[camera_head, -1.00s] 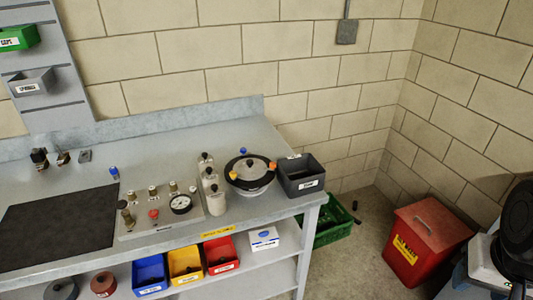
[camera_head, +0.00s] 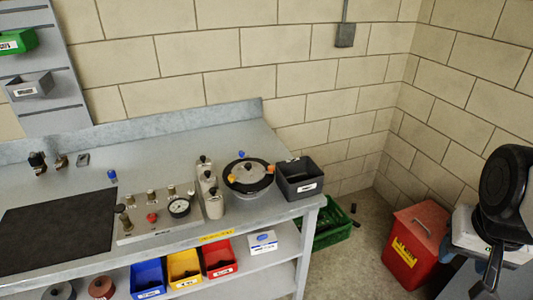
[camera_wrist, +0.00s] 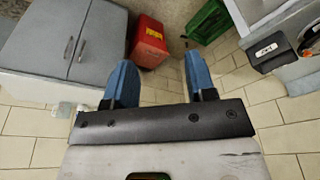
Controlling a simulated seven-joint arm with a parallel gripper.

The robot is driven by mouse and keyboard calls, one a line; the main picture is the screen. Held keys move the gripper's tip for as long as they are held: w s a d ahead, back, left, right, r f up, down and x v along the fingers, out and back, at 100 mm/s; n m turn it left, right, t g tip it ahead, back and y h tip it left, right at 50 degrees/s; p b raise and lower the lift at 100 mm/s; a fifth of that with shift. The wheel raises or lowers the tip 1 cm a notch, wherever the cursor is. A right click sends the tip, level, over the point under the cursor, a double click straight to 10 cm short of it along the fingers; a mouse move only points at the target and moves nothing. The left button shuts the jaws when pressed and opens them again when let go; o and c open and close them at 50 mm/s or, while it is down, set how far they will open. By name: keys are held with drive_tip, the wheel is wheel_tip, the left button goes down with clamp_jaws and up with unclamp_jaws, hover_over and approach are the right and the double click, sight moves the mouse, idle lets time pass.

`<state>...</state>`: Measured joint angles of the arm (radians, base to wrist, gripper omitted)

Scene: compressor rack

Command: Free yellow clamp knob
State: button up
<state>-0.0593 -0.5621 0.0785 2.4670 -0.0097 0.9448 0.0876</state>
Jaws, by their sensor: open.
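A round pressure vessel (camera_head: 247,187) with a black rim and a dark centre knob stands near the right end of the bench. A yellow-orange knob (camera_head: 231,178) sits at its front left rim and looks like the yellow clamp knob. An orange knob (camera_head: 270,168) is at its right rim and a blue knob (camera_head: 241,154) at its back. Clamp details are too small to tell. My gripper (camera_wrist: 161,82) shows in the wrist view with two blue fingers spread apart and nothing between them. It is over the floor, away from the vessel.
A dark grey bin (camera_head: 299,182) stands just right of the vessel, and pale bottles (camera_head: 213,204) stand close on its left. A gauge panel (camera_head: 160,215) is further left. A red box (camera_head: 416,245) and green crate (camera_head: 332,228) are on the floor.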

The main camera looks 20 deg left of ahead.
drive_tip(key=w+a+r, duration=0.2)
drive_tip(key=w+a, duration=1)
drive_tip(key=g, duration=0.2)
approach(232, 176)
drive_tip(key=shift+w+d+f+m, duration=0.3)
drive_tip(key=shift+d, duration=0.05)
drive_tip(key=shift+s+a+f, duration=0.1)
drive_tip(key=shift+a+f, duration=0.1)
drive_tip(key=shift+a, duration=0.3)
drive_tip(key=shift+f, duration=0.1)
drive_tip(key=shift+f, duration=3.8)
